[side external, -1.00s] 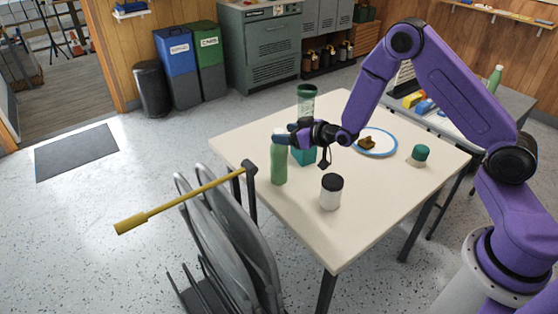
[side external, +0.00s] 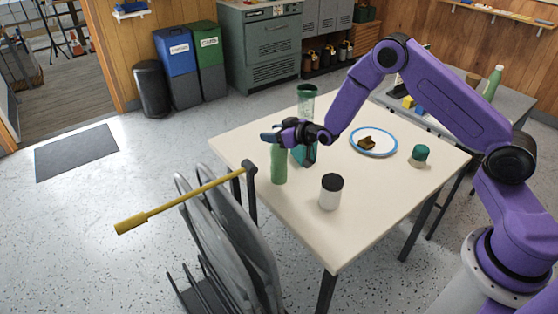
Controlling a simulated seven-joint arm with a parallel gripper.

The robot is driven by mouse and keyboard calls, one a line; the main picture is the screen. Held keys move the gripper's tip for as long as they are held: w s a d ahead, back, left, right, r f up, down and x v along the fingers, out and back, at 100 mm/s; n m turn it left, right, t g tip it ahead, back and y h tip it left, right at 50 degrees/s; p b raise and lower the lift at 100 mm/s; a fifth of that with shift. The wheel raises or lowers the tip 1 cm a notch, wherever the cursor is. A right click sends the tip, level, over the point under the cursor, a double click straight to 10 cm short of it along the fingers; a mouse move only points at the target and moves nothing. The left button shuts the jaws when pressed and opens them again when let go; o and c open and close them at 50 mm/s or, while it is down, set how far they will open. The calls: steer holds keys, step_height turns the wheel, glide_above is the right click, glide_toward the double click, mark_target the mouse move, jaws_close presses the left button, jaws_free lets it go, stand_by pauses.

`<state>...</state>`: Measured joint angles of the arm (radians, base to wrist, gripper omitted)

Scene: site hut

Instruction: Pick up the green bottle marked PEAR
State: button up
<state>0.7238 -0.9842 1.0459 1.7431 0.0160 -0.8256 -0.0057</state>
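A green bottle (side external: 278,166) stands upright near the left edge of the pale table (side external: 350,232). I cannot read any marking on it. My gripper (side external: 270,137) is at the top of this bottle, reaching in from the right with its fingers level. The fingers overlap the bottle's top in the picture; whether they touch it or are closed on it is not clear. Another green bottle (side external: 494,81) stands on the bench at the back right, and its marking is not readable either.
A teal box (side external: 309,156) is close behind my gripper, with a clear green-lidded container (side external: 306,100) farther back. A white jar with a black lid (side external: 330,192), a blue-rimmed plate (side external: 374,153) and a green-topped item (side external: 419,156) stand on the table. Its front is clear.

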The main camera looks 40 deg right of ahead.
jaws_close()
steer(key=shift+r, duration=0.15)
